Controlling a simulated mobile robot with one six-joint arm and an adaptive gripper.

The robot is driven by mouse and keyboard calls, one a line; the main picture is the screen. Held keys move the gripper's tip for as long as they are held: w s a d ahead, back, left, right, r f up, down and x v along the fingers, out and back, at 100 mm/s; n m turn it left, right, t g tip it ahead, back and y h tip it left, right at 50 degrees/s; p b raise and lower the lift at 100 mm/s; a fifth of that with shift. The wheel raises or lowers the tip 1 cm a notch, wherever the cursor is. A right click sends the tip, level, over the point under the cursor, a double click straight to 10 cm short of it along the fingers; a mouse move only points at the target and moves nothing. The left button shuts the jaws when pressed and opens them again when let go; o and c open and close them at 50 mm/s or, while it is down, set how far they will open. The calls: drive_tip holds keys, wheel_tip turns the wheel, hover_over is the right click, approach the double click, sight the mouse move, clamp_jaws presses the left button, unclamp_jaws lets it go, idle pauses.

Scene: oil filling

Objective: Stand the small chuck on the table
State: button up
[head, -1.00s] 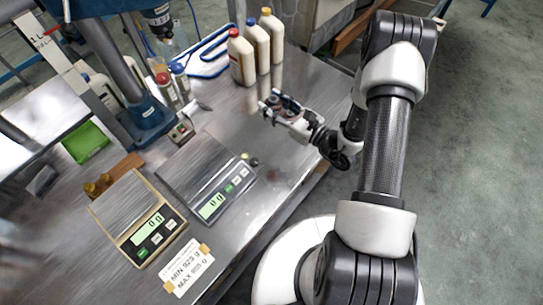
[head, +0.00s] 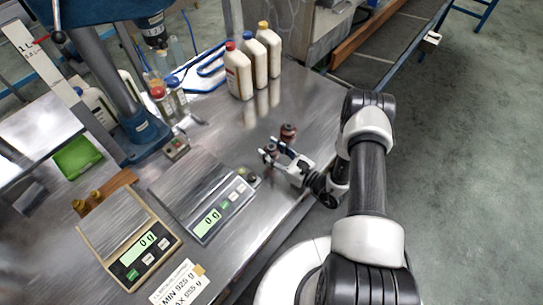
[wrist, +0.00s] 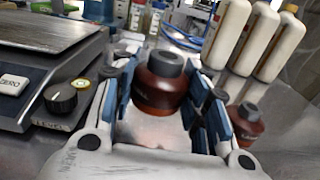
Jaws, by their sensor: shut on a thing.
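The small chuck (wrist: 160,84), a reddish-brown cylinder with a dark grey neck, sits between the blue-padded fingers of my gripper (wrist: 170,100) in the wrist view. It looks upright. My gripper is shut on it. In the head view my gripper (head: 278,156) is low over the steel table (head: 315,105), and the held chuck (head: 270,150) is partly hidden by the fingers. I cannot tell whether its base touches the table. A second, similar chuck (head: 289,132) stands just outside the fingers; it also shows beyond the right finger in the wrist view (wrist: 247,124).
A grey scale (head: 208,222) reading 0 g is left of my gripper, with a tan-framed scale (head: 150,260) beyond it. Three cream bottles (head: 255,62) with coloured caps stand farther back. The table's right edge is close to my arm.

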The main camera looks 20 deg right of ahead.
drive_tip(key=shift+f, duration=1.25)
